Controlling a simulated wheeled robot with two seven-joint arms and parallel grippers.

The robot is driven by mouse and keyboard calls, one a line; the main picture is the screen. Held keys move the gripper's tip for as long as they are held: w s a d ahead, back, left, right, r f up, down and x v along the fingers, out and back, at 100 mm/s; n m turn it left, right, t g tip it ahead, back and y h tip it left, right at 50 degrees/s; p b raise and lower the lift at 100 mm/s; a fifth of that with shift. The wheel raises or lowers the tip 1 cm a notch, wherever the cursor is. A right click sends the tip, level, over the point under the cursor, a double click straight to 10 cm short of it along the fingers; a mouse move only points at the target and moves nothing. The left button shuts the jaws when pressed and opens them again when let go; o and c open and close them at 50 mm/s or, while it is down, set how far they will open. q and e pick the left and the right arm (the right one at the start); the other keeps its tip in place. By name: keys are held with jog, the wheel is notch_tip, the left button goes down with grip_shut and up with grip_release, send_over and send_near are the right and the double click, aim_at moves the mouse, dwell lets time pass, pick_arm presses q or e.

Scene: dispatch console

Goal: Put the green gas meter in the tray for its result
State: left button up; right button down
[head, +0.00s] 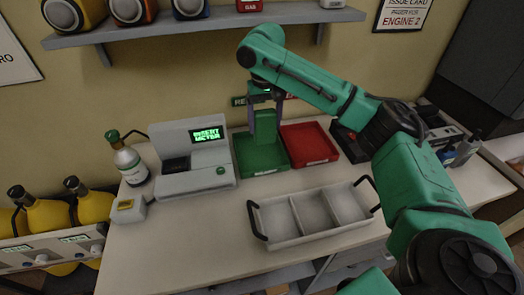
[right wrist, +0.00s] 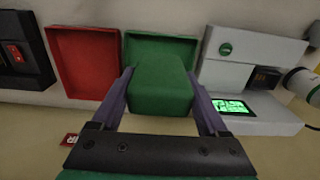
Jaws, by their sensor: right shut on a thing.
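The green gas meter (head: 265,126) is a plain green block in the head view. My right gripper (head: 265,108) is shut on it and holds it over the green tray (head: 242,157). In the right wrist view the meter (right wrist: 160,85) sits between the two fingers, with the green tray (right wrist: 188,48) behind it. I cannot tell whether the meter touches the tray floor. The red tray (head: 309,145) stands just right of the green one and looks empty. My left gripper is not in view.
A grey test station (head: 206,180) with a lit screen reading "INSERT METER" stands left of the green tray. A grey divided carrier (head: 322,226) with dark handles lies in front and looks empty. A gas bottle (head: 130,163) stands at the left. A shelf (head: 215,23) hangs above.

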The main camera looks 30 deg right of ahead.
aim_at(265, 136)
jog(key=f, duration=0.5)
jog(key=shift+w+d+f+p, duration=0.1)
jog(key=shift+w+f+p, duration=0.15)
jog(key=shift+p, duration=0.15)
jog(key=f+p, duration=0.1)
jog(key=f, duration=0.5)
jog(key=shift+w, duration=0.2)
jog(key=shift+f, duration=0.2)
grip_release()
jog(key=shift+f, duration=0.15)
notch_tip(265, 136, up, 12)
jog(key=b, duration=0.3)
jog(key=shift+r, duration=0.2)
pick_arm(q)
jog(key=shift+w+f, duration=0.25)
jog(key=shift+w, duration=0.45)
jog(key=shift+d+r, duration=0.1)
